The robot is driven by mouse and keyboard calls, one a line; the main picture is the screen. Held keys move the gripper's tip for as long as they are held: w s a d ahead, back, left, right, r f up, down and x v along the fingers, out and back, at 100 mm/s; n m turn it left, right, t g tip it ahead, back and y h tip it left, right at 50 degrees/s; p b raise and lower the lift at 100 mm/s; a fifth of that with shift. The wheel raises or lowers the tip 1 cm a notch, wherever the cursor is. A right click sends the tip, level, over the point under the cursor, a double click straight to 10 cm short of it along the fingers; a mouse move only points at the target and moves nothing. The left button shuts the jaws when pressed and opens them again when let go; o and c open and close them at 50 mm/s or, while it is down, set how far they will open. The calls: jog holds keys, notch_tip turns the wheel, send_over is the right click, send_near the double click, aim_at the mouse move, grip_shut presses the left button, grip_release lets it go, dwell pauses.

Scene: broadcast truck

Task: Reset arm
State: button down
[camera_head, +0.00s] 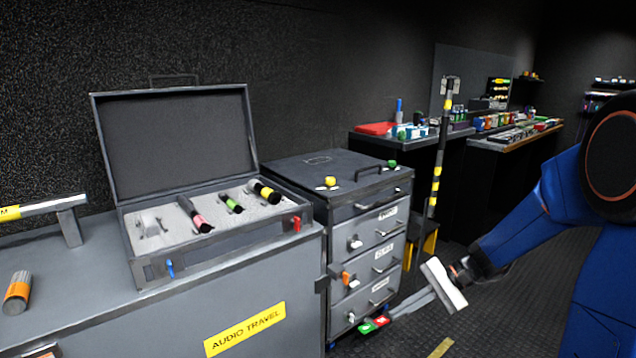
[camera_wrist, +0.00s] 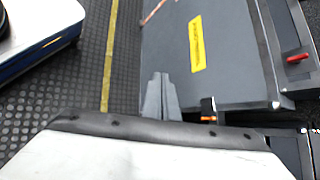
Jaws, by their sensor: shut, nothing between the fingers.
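My gripper (camera_head: 392,314) is on the right side of the head view, low in front of the drawer cabinet and above the floor. Its arm reaches in from the right edge. In the wrist view my gripper (camera_wrist: 161,80) shows its two grey fingers together with nothing between them. A small green and red piece (camera_head: 374,325) shows by the fingertips in the head view. I cannot tell whether it touches them.
An open foam-lined case (camera_head: 160,270) holding several microphones stands on the grey AUDIO TRAVEL chest (camera_head: 150,325). A drawer cabinet (camera_head: 340,235) stands beside it. A striped pole (camera_head: 436,170) and cluttered counters (camera_head: 480,150) are behind. Dark floor (camera_head: 500,320) lies open at right.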

jog(key=s+d+r+n+t+h, duration=0.1)
jog(key=s+d+r+n+h, duration=0.1)
jog(key=s, duration=0.5)
jog(key=s+d+r+n+t+h, duration=0.2)
jog(key=s+d+r+n+h, duration=0.1)
jog(key=s, duration=0.5)
jog(key=s+d+r+n+t+h, duration=0.2)
jog(key=s+d+r+n+h, duration=0.1)
jog(key=s, duration=0.5)
jog(key=shift+s+r+n+h, duration=0.25)
jog(key=shift+r+n+h, duration=0.3)
jog(key=shift+h, duration=0.65)
